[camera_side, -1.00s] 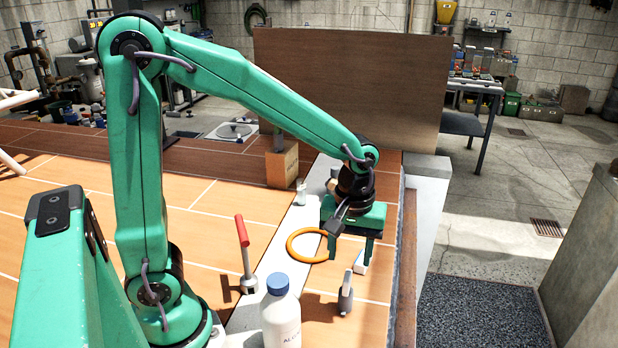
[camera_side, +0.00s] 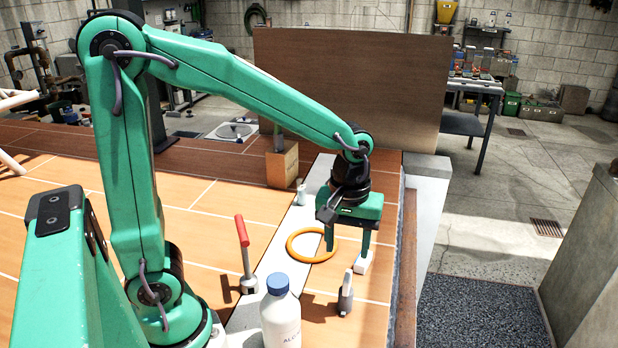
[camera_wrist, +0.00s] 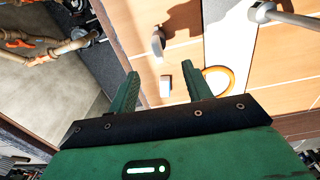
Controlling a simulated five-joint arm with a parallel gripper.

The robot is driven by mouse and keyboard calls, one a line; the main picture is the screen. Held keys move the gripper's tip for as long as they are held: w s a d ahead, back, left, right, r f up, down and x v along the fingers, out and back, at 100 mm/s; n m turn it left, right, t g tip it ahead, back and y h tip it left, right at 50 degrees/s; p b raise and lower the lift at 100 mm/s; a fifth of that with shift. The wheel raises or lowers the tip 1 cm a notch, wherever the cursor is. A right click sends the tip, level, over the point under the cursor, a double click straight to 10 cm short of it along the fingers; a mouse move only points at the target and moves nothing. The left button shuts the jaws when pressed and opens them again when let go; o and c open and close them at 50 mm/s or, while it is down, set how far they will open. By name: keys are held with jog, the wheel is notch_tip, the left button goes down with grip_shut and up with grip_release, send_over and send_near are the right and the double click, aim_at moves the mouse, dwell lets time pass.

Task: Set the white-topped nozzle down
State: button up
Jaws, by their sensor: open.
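The white-topped nozzle (camera_side: 345,299), a small grey piece with a pale tip, stands upright on the wooden boards right of the pale strip. It also shows in the wrist view (camera_wrist: 158,44), beyond my fingertips. My gripper (camera_side: 347,253) is open and empty, pointing down above the boards, behind the nozzle in the side view and apart from it. In the wrist view, its two fingers (camera_wrist: 162,80) are spread, with a white block (camera_wrist: 165,86) showing between them. The block (camera_side: 364,263) lies on the boards near the right finger in the side view.
An orange ring (camera_side: 312,245) lies flat left of my gripper. A red-handled lever (camera_side: 243,250) and a blue-capped bottle (camera_side: 281,318) stand nearer the camera. A small white cylinder (camera_side: 301,195) and wooden block (camera_side: 282,165) stand farther back. Boards right of the nozzle are clear.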

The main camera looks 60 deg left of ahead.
jog(key=s+a+r+m+t, duration=0.5)
jog(key=s+r+m, duration=0.3)
jog(key=s, duration=0.2)
jog(key=shift+s+a+r+m, duration=0.2)
jog(key=shift+a+r+m, duration=0.1)
jog(key=shift+a, duration=0.2)
